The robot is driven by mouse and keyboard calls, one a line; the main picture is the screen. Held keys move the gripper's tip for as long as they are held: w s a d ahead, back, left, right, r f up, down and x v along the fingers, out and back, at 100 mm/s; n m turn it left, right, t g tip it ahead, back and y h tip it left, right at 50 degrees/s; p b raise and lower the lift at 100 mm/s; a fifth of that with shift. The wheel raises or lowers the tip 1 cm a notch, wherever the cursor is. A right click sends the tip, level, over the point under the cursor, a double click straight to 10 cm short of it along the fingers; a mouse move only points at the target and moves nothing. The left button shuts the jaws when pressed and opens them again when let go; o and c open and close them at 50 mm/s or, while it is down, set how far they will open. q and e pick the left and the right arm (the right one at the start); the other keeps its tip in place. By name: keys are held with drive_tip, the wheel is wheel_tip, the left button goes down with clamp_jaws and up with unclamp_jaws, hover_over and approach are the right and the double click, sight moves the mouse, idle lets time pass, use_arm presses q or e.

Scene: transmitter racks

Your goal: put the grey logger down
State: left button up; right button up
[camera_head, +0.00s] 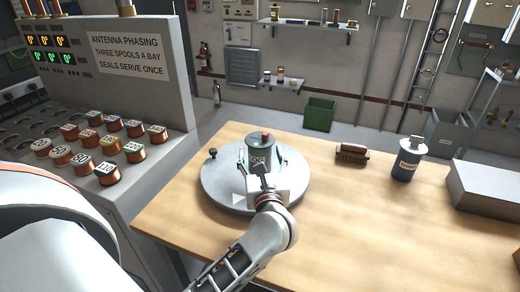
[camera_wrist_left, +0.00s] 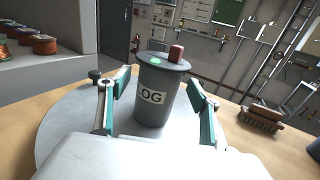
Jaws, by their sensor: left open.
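The grey logger (camera_head: 259,146) is a grey cylinder with a red knob and a green light on top. It stands upright on the round grey turntable (camera_head: 222,192) on the wooden table. In the left wrist view the logger (camera_wrist_left: 156,106) shows a "LOG" label, between the two teal-padded fingers. My left gripper (camera_head: 262,164) is open around it, with a visible gap at each finger; in the wrist view the gripper (camera_wrist_left: 160,108) comes from the near side. The logger's base is partly hidden by the gripper in the head view. My right gripper is not in view.
A brush (camera_head: 352,153), a blue-grey labelled bottle (camera_head: 408,161) and a grey box (camera_head: 487,187) stand right of the turntable. A console (camera_head: 165,133) with several copper spools is at the left. A green bin (camera_head: 319,114) is behind the table. The table's front right is clear.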

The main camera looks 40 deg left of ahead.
use_arm(q)
drive_tip(key=v, duration=0.7)
drive_tip(key=shift+s+d+f, duration=0.1)
drive_tip(key=shift+s+d, duration=0.15)
drive_tip(key=shift+d, duration=0.05)
drive_tip(key=shift+s+d, duration=0.35)
drive_tip(key=shift+s, duration=0.1)
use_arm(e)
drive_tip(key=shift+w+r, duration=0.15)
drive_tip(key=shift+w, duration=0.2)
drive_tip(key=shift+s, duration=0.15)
